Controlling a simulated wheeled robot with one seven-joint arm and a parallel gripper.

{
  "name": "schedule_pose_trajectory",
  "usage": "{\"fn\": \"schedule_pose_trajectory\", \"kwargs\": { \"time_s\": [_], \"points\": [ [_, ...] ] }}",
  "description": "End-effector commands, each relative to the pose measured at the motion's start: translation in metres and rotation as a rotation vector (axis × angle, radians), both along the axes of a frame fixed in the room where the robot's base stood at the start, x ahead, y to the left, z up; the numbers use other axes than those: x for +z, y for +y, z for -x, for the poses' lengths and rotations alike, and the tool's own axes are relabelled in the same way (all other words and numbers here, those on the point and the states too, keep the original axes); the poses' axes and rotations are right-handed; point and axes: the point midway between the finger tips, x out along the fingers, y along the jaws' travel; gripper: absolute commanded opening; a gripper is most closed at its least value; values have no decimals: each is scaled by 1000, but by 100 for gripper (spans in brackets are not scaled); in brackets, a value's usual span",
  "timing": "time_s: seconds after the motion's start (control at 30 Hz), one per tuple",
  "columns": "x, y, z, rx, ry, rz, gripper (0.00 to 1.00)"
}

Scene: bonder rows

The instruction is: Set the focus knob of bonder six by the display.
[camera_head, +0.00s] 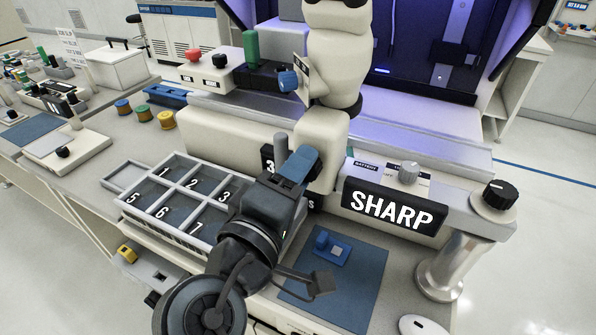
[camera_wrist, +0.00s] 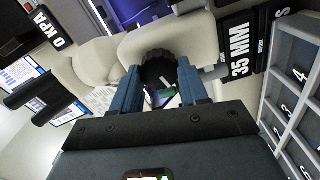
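The bonder's display (camera_head: 394,210) reads SHARP in white on black in the head view. My gripper (camera_head: 305,165) is beside the pale microscope column (camera_head: 328,133). In the wrist view a dark ribbed knob (camera_wrist: 157,66) lies between the two blue fingertips of my gripper (camera_wrist: 159,68), one on each side. The fingertips look very close to the knob, but I cannot tell whether they press on it. In the head view my gripper hides this knob. No number six is readable on the bonder.
A numbered tray (camera_head: 150,187) stands left of my arm. A blue mat (camera_head: 365,285) with a small blue part (camera_head: 331,248) lies in front. A black dial (camera_head: 494,200) and a grey knob (camera_head: 409,172) are at the right. The wrist view shows a 35 MM sign (camera_wrist: 240,50).

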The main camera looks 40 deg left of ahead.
Motion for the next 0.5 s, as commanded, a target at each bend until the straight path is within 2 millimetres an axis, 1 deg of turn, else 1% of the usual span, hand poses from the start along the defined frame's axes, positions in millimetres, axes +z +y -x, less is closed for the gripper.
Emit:
{"fn": "schedule_pose_trajectory", "kwargs": {
  "time_s": [0.03,0.27,0.5],
  "points": [
    [-1,1,1,3,0,0,47],
    [0,1,0,2,1,0,69],
    [0,0,1,1,0,-1,69]
  ]
}}
